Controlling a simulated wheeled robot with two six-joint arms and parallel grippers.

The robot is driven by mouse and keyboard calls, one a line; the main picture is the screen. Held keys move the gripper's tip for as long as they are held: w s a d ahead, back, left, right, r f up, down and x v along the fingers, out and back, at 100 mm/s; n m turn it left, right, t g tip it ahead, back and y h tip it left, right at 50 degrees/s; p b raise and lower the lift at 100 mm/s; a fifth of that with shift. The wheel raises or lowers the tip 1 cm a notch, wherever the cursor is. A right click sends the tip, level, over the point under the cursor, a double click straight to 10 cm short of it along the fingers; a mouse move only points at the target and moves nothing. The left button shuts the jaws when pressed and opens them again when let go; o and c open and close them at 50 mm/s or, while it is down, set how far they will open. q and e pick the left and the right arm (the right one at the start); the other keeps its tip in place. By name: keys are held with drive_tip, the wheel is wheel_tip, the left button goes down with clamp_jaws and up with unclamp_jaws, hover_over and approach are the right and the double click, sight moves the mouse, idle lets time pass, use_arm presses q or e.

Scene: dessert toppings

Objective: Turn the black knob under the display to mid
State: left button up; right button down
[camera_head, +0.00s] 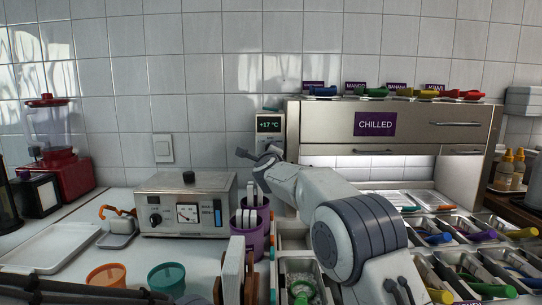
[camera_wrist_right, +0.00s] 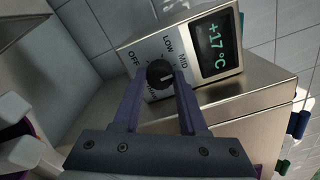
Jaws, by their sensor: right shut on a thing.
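The display (camera_head: 270,124) reads +17 °C on a small box at the left end of the chilled cabinet. It also shows in the right wrist view (camera_wrist_right: 215,42). Below it is the black knob (camera_wrist_right: 159,73), ringed by the labels OFF, LOW and MID and one partly hidden label. A pale mark shows on the knob's face; its exact direction is hard to read. My right gripper (camera_wrist_right: 158,85) is shut on the knob, a finger on each side. In the head view my right gripper (camera_head: 262,155) hides the knob. A dark part of mine, perhaps the left gripper (camera_head: 80,292), shows at the bottom left.
The chilled cabinet (camera_head: 440,125) stands right of the display, with coloured scoops on top. A steel appliance (camera_head: 180,222) with its own black dial and a purple utensil pot (camera_head: 252,238) stand to the left. Topping trays (camera_head: 300,268) fill the front right.

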idle(0.3)
drive_tip(key=shift+c, duration=2.2)
unclamp_jaws()
drive_tip(key=s+b, duration=0.4)
drive_tip(key=s, duration=0.6)
drive_tip(key=shift+s, duration=0.25)
